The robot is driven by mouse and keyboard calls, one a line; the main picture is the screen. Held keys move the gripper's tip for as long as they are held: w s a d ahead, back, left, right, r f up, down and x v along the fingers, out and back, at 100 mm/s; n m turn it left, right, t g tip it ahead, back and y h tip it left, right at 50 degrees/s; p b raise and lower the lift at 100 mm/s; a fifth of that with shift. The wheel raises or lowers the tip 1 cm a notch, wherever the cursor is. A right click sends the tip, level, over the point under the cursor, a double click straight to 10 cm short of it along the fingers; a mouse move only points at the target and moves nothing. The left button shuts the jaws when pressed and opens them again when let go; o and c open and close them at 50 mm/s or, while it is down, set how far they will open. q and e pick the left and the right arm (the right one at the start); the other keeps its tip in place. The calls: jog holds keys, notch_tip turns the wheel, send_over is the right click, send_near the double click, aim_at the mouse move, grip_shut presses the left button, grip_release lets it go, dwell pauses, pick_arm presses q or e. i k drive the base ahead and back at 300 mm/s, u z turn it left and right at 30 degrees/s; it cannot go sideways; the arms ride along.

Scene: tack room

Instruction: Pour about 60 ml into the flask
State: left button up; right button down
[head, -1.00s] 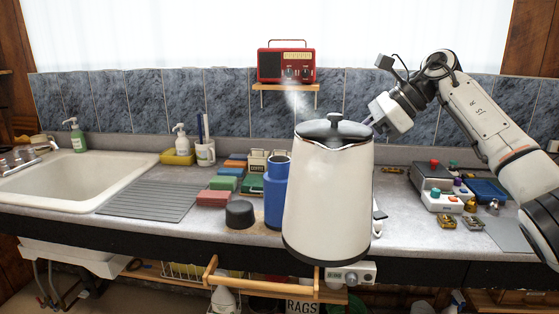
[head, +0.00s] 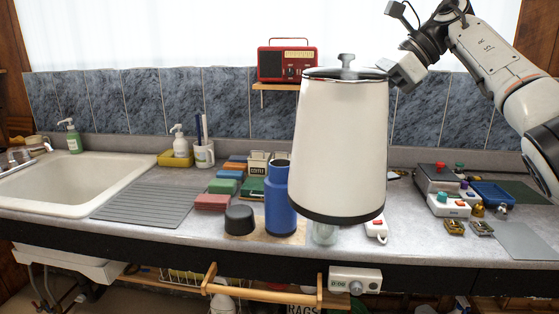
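A large white kettle (head: 340,150) with a dark rim and lid knob hangs in the air over the counter, roughly upright. My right gripper (head: 394,78) is at its upper right side, with the fingers hidden behind it; the kettle is off the counter and moves with the arm, so the gripper is shut on it. The blue flask (head: 279,205) stands upright and open-topped just left of the kettle, apart from its mouth. The kettle's spout and handle are not visible. The liquid inside either vessel cannot be seen. My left gripper is not in view.
A black cap (head: 239,219) stands left of the flask. A clear glass vessel (head: 325,234) shows partly below the kettle. Colored blocks (head: 224,186) lie behind the cap. A red radio (head: 286,62) sits on a wall shelf. Small devices (head: 450,204) crowd the right counter.

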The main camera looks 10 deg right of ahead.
aim_at(281, 219)
jog(key=i, duration=1.4)
